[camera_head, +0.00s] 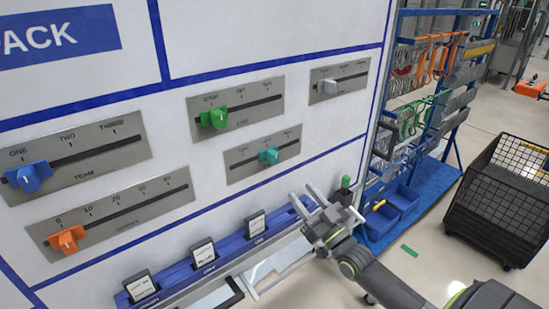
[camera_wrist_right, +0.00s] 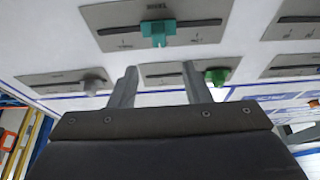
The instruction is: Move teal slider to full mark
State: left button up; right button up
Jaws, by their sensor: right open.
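The teal slider (camera_head: 269,156) sits near the middle of the slot on its grey plate (camera_head: 238,171) on the upright white board. The plate's labels are too small to read surely. In the right wrist view the teal slider (camera_wrist_right: 157,32) shows near the top centre, beyond the fingertips. My right gripper (camera_head: 306,196) is open and empty, below and to the right of the teal slider, apart from it. Its two fingers (camera_wrist_right: 160,68) stand apart in the wrist view with nothing between them. My left gripper is not seen.
Other sliders on the board are green (camera_head: 214,117), grey (camera_head: 327,87), blue (camera_head: 29,176) and orange (camera_head: 67,239). A blue rail (camera_head: 228,256) with labelled switches runs below. A black mesh crate (camera_head: 505,195) and a blue tool rack (camera_head: 437,180) stand at right.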

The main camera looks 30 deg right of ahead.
aim_at(276, 160)
jog(key=x, duration=1.2)
jog(key=shift+w+d+f+p, duration=0.1)
jog(key=shift+w+p, duration=0.25)
grip_shut()
